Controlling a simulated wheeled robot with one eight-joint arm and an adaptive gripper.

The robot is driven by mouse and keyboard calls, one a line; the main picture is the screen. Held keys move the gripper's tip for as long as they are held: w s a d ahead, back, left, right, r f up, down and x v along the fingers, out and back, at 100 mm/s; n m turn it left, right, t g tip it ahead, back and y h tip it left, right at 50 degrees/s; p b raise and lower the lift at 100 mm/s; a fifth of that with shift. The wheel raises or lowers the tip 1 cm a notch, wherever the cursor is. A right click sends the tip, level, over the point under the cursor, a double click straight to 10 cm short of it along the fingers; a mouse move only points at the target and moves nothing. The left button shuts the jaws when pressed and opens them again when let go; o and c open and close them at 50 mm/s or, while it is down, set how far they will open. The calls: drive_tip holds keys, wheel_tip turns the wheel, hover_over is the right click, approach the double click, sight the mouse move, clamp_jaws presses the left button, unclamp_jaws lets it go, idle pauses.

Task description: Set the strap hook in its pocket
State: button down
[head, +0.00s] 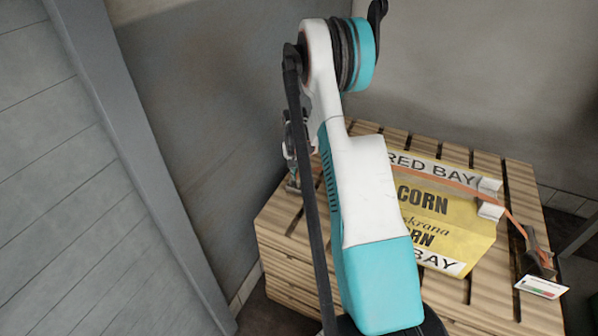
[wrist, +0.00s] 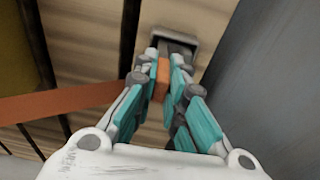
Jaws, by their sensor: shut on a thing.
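My gripper (wrist: 162,78) is shut on the orange end of the strap hook (wrist: 162,70), which sits between its fingertips. The orange strap (wrist: 70,101) runs from there to the left in the wrist view; it also shows across the yellow corn box in the head view (head: 452,183). A grey pocket (wrist: 187,39) with a dark opening lies just beyond the fingertips, over the wooden slats. Whether the hook touches or enters it, I cannot tell. In the head view my gripper (head: 292,184) is low at the pallet's left edge, partly hidden by my arm.
A grey wall (wrist: 270,75) stands close on the right in the wrist view.

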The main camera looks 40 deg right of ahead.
drive_tip(key=shift+f+b, duration=0.3)
drive_tip(key=shift+f, duration=0.2)
idle(0.4)
drive_tip(key=c, duration=1.6)
unclamp_jaws()
drive_tip(key=shift+o, duration=0.2)
wheel_tip(320, 180, up, 12)
drive_tip(key=a, duration=0.1)
drive_tip(key=shift+s+a, duration=0.15)
drive_tip(key=shift+s, duration=0.15)
